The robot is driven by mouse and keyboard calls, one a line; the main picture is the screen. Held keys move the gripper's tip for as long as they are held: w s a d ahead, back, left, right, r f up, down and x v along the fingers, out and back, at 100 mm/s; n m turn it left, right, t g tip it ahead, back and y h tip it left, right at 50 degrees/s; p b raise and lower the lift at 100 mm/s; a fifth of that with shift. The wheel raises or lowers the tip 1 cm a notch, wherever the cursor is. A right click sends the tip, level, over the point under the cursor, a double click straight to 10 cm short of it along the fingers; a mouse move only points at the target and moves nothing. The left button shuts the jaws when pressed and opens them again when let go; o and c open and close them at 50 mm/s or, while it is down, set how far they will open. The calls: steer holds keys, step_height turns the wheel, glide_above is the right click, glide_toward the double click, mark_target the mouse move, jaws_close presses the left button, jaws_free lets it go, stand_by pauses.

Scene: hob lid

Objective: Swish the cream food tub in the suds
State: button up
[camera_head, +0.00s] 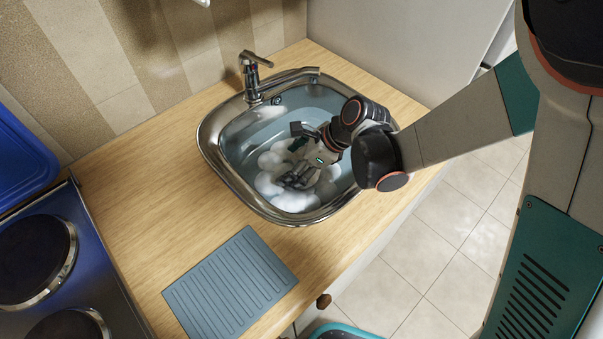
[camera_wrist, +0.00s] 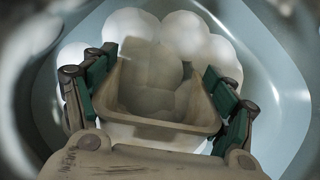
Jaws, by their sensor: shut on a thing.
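The cream food tub (camera_wrist: 165,127) is between the two fingers of my gripper (camera_wrist: 160,85) in the wrist view. My gripper is shut on it, with a finger against each side. White suds (camera_wrist: 190,35) lie around and beyond the tub. In the head view my gripper (camera_head: 300,172) is down inside the metal sink (camera_head: 207,140), among the suds (camera_head: 296,200). The tub is hidden there or too small to make out behind my gripper. How deep the tub sits in the suds I cannot tell.
A tap (camera_head: 252,75) stands at the sink's back edge. A ridged blue-grey mat (camera_head: 230,285) lies on the wooden worktop (camera_head: 150,210) in front of the sink. A blue hob (camera_head: 60,260) with dark plates is at the left, its blue lid (camera_head: 20,150) raised. Worktop left of the sink is clear.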

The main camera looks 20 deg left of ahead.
steer(key=shift+w+d, duration=0.4)
steer(key=shift+w, duration=0.4)
steer(key=shift+w+d, duration=0.4)
steer(key=shift+w, duration=0.35)
steer(key=shift+s+a+b, duration=0.25)
steer(key=shift+s+a, duration=0.15)
steer(key=shift+s, duration=0.4)
steer(key=shift+s+a+b, duration=0.25)
steer(key=shift+s+a, duration=0.15)
steer(key=shift+s, duration=0.4)
steer(key=shift+w+d, duration=0.4)
steer(key=shift+w, duration=0.4)
steer(key=shift+w+d, duration=0.4)
steer(key=shift+w, duration=0.4)
steer(key=shift+s+a+b, duration=0.2)
steer(key=shift+s+a, duration=0.2)
steer(key=shift+s, duration=0.4)
steer(key=shift+s+a+b, duration=0.2)
steer(key=shift+s+a, duration=0.2)
steer(key=shift+s, duration=0.4)
step_height(320, 180, up, 18)
steer(key=p, duration=1.2)
steer(key=shift+r+p, duration=0.2)
steer(key=shift+p, duration=0.1)
